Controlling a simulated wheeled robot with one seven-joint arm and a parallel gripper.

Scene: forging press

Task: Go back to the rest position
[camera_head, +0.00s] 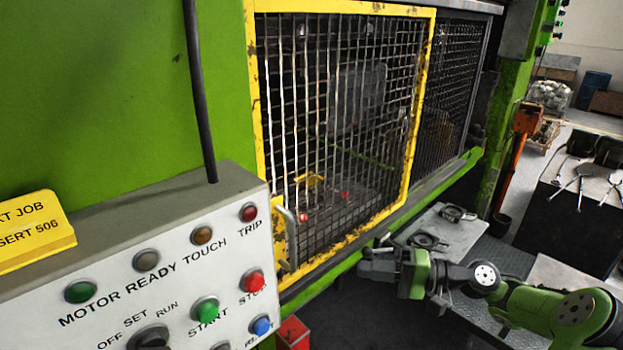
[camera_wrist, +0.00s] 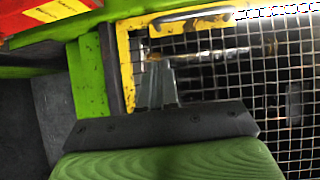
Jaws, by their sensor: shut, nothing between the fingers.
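My gripper (camera_head: 372,264) is at the end of my green and grey arm, in front of the lower part of the yellow-framed mesh guard (camera_head: 412,150). It is shut and empty. In the wrist view the closed fingers (camera_wrist: 160,85) point toward the guard's yellow frame (camera_wrist: 126,65) and mesh (camera_wrist: 285,120). A metal handle (camera_head: 290,238) is on the guard's left edge, to the left of my gripper and apart from it in the head view.
A control panel (camera_head: 180,275) with several buttons and lamps stands at the front left. A grey table (camera_head: 455,232) holding dark round parts stands behind my arm. A dark bench (camera_head: 570,225) with tools is at the right. A red box (camera_head: 292,335) sits low beside the panel.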

